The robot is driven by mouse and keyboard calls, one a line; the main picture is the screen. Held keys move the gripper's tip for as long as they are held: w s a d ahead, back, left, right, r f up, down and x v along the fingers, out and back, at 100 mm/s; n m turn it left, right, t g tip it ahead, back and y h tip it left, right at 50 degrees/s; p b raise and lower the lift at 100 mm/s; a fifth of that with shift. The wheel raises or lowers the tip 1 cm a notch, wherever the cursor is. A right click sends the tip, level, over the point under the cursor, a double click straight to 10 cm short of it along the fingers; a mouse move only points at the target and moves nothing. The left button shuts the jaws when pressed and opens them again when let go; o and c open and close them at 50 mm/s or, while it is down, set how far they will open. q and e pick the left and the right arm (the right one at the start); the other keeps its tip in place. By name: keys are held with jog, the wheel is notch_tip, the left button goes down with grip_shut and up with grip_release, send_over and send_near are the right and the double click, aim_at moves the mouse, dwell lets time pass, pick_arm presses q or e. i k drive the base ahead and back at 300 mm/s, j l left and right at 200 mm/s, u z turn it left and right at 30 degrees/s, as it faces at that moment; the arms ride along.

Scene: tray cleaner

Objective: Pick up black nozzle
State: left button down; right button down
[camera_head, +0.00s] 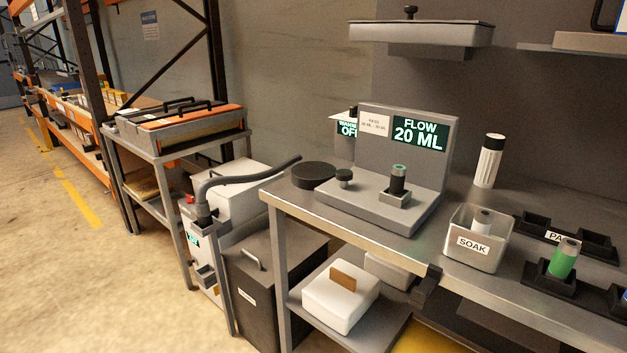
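A black nozzle (398,181), a short upright cylinder with a grey-green ring on top, stands in a small grey square holder (396,199). The holder is on the base of the grey flow station (375,222), in front of its panel reading "FLOW 20 ML" (419,133). A small black knob (344,176) is to its left on the same base. Neither of my grippers shows in the head view, and nothing touches the nozzle.
On the bench (413,247) are a black disc (313,175), a clear "SOAK" container (473,241) holding a white piece, a white bottle (489,160), and black holders with a green cylinder (563,258). A hose machine (203,243) stands left. Floor at left is clear.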

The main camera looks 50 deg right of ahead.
aim_at(398, 176)
jog(key=z, duration=1.85)
